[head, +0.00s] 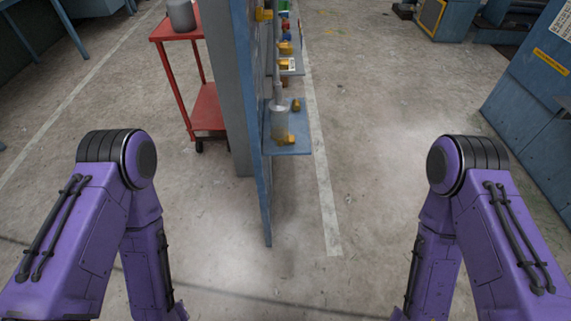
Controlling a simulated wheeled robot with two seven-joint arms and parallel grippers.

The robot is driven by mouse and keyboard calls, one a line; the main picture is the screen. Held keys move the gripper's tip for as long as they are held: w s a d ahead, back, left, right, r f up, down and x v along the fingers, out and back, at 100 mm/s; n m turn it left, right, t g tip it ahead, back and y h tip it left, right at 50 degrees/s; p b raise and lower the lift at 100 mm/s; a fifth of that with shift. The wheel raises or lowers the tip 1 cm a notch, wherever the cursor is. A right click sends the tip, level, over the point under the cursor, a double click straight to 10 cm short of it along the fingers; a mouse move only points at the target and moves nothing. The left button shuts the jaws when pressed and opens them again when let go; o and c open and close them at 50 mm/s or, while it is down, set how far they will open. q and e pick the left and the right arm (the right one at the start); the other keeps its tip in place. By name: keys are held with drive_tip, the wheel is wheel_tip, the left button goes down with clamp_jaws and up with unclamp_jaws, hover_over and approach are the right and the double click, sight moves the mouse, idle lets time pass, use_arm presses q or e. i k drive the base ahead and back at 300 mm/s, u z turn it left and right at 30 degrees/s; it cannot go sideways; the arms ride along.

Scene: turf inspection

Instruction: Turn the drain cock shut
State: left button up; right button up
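A blue panel (251,110) stands edge-on near the middle of the head view. On its right side a grey vertical pipe (277,75) runs down to a pale cylindrical bowl (279,124) above a small blue shelf (292,149). A brass-yellow fitting (285,140) sits at the foot of the bowl and may be the drain cock. It is too small to tell whether it is open or shut. My two purple arms come in from left and right, and both bend down out of the picture. Neither gripper shows, and neither visible arm part touches the panel.
Another brass piece (295,104) is at the shelf's back. A red cart (208,108) with a grey pot (181,15) stands left of the panel. A blue machine (535,95) stands at the right. The concrete floor (385,120) between panel and machine is clear.

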sight(290, 140)
drive_tip(key=u, duration=0.25)
drive_tip(key=k, duration=0.65)
drive_tip(key=z, duration=0.3)
drive_tip(key=i, duration=1.7)
drive_tip(key=u, duration=0.15)
